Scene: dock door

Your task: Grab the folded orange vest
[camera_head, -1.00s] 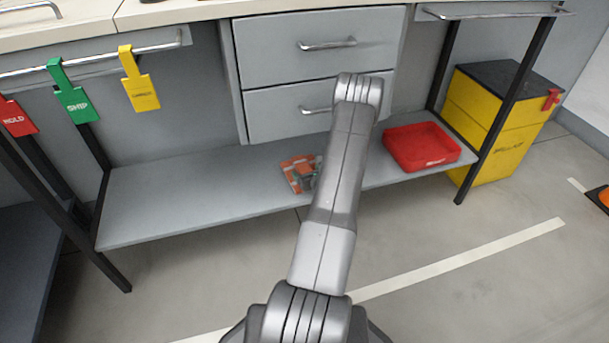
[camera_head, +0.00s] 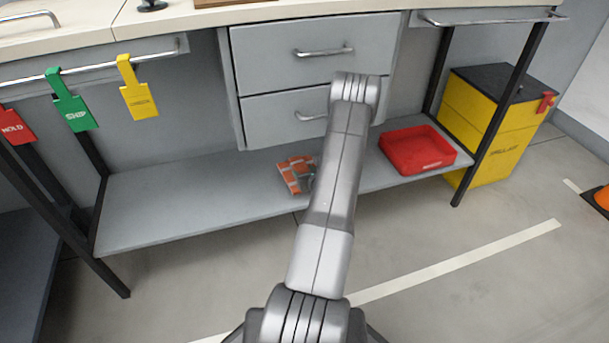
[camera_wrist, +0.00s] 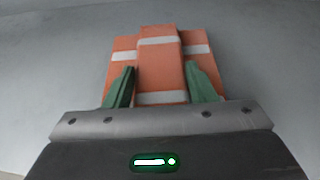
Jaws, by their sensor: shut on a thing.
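The folded orange vest (camera_head: 291,173) with pale stripes lies on the grey lower shelf (camera_head: 170,205) of the bench. It also shows in the wrist view (camera_wrist: 158,60), with a narrower raised fold on top of a wider layer. My gripper (camera_wrist: 160,85) has its two green fingers on either side of the raised fold, shut on it. The wider layer spreads out beyond the fingers and appears to be on the shelf. In the head view my arm hides the right part of the vest and most of my gripper (camera_head: 311,180).
A red tray (camera_head: 418,150) sits on the shelf to the right. Drawers (camera_head: 310,85) with bar handles hang above the shelf. A yellow bin (camera_head: 495,130) stands at the right. Red, green and yellow tags (camera_head: 138,95) hang from a rail at left. The shelf's left part is clear.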

